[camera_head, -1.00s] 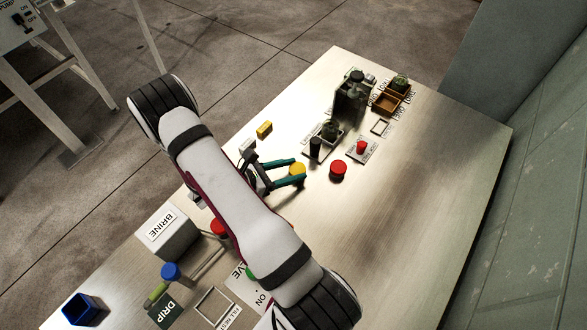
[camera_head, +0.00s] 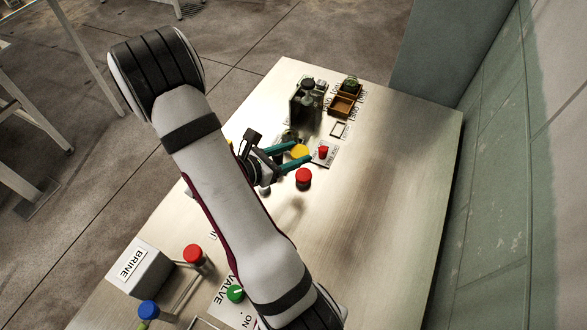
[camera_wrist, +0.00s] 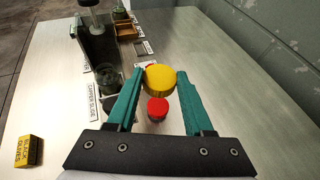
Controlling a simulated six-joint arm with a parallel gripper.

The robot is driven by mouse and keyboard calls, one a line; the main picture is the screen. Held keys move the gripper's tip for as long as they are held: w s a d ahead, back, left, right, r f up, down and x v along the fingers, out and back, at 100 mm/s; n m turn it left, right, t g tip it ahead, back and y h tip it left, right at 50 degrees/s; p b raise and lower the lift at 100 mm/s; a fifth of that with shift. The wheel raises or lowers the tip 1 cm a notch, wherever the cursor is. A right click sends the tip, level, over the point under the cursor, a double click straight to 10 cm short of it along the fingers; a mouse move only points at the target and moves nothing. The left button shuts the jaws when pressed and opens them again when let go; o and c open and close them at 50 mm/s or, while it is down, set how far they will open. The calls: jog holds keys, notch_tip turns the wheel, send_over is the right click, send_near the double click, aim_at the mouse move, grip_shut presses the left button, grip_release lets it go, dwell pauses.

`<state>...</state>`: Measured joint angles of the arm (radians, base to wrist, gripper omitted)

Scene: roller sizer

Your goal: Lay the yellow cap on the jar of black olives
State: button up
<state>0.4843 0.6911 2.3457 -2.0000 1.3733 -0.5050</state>
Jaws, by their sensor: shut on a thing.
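The yellow cap (camera_head: 300,151) is held between the teal fingertips of my gripper (camera_head: 303,152), above the table. In the wrist view the yellow cap (camera_wrist: 160,79) sits between the fingertips of my gripper (camera_wrist: 161,83). In the head view this jar (camera_head: 290,136) is partly hidden behind the fingers.
A red cap (camera_head: 303,178) lies on the table near the gripper. A red button (camera_head: 323,151) on a labelled plate is just beyond the yellow cap. A dark machine (camera_head: 308,100) and a brown divided box (camera_head: 342,105) stand farther back. The right side of the table is clear.

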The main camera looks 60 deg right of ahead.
send_over(285, 139)
jog(key=shift+a+r, duration=0.1)
jog(key=shift+r, duration=0.35)
jog(key=shift+f, duration=2.95)
jog(key=o, duration=1.6)
jog(key=shift+r, duration=0.1)
jog(key=shift+r, duration=3.45)
